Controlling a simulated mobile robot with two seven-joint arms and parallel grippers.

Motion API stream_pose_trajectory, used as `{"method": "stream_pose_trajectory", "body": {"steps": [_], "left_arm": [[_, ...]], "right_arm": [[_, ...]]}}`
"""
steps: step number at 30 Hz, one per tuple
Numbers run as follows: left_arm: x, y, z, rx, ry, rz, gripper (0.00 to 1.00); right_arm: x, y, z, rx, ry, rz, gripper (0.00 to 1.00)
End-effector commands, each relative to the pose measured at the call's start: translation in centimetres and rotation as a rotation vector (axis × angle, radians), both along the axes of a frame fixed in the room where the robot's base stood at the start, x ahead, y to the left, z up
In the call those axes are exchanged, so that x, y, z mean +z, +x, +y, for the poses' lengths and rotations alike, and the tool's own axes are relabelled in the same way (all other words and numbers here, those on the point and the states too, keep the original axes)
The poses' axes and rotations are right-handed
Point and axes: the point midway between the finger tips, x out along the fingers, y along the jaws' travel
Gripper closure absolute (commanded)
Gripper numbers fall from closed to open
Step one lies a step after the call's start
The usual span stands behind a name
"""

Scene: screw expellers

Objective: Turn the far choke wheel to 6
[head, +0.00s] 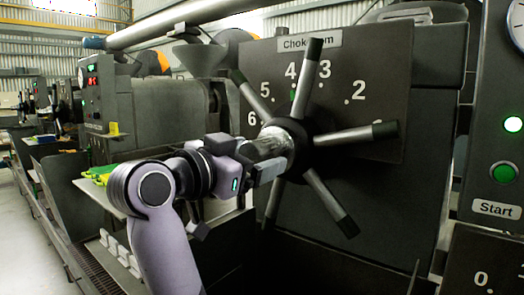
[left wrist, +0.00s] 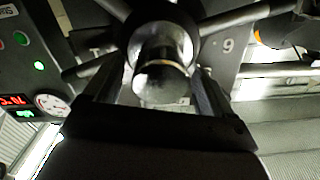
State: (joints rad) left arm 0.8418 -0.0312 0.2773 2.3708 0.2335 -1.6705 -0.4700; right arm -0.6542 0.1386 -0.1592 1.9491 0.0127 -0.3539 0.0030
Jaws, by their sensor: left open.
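A dark choke wheel (head: 325,137) with several grey, black-tipped spokes stands in front of a dark plate (head: 386,60). The plate is marked 2, 3, 4, 5 and 6, and its label is partly covered by a spoke. A small green mark (head: 293,94) shows just below the 4. The 6 is at the plate's left edge. My left gripper (head: 268,158) is open at the wheel's shiny hub. In the left wrist view the round hub end (left wrist: 160,82) lies between its two fingers; I cannot tell whether they touch it. My right gripper is not in view.
Part of another numbered plate (head: 485,275) shows at the lower right. More machines (head: 150,115) line the left. Spokes surround my gripper closely.

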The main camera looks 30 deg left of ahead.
Motion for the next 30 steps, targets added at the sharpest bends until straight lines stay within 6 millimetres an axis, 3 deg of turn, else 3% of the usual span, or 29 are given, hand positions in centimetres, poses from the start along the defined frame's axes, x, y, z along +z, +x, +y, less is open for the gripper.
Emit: {"method": "stream_pose_trajectory", "body": {"steps": [6,16,23,24,30], "left_arm": [[0.0,2.0,-0.2,-0.002,0.0,0.001,0.16],[0.0,2.3,-0.2,0.0,0.001,-0.001,0.16],[0.0,2.3,-0.2,0.0,0.001,0.0,0.91],[0.0,2.3,-0.2,0.0,0.001,0.0,0.95],[0.0,2.3,0.0,0.0,-0.005,0.0,0.95]], "right_arm": [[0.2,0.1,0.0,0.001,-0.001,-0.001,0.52],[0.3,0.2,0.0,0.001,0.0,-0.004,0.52],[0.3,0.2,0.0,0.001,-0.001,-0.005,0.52],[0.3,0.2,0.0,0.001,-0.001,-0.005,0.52],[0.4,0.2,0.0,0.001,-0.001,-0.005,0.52]]}}
